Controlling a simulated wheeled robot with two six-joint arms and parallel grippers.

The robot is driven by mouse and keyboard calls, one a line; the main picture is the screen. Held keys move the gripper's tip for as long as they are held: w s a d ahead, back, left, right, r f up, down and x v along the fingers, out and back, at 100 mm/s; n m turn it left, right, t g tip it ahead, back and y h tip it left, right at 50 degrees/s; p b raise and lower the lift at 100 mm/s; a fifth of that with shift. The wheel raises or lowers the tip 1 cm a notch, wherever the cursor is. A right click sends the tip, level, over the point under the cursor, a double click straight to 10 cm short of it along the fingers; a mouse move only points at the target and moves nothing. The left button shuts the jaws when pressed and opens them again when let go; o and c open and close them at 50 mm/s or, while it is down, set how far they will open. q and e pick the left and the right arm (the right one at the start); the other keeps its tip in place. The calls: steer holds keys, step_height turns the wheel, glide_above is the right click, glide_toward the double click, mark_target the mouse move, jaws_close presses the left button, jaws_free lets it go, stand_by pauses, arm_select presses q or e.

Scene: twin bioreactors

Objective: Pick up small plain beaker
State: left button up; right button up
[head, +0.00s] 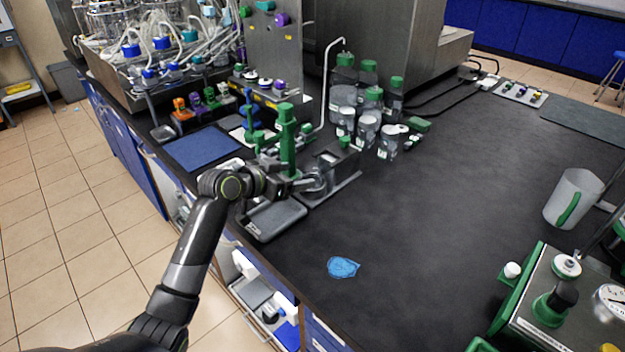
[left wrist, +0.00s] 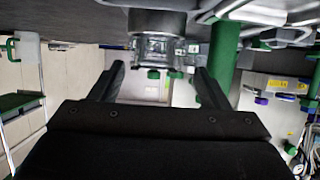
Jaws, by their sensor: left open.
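A small clear vessel (head: 317,179), likely the small plain beaker, stands by a grey bench device just past my left fingertips. In the left wrist view, which looks upside down, a clear glass vessel (left wrist: 158,47) shows beyond and between the fingers, below a grey round part. My left gripper (head: 299,184) reaches in low from the left beside a green column (head: 287,140). In the left wrist view the gripper (left wrist: 160,76) has its two fingers well apart with nothing held between them. My right gripper is not in view.
Several green-capped bottles (head: 343,75) and clear measuring vessels (head: 388,141) stand behind. A grey tray (head: 275,219) lies under the left gripper. A blue patch (head: 342,267) lies on the dark counter. The counter's middle is clear.

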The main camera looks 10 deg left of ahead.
mark_target(305, 175)
arm_select(q)
steer(key=shift+d+p+x, duration=0.25)
steer(key=shift+p+x, duration=0.15)
steer(key=shift+x, duration=2.9)
steer(key=shift+s, duration=0.2)
steer(key=c, duration=1.2)
steer(key=shift+o, duration=0.2)
steer(key=shift+r, duration=0.1)
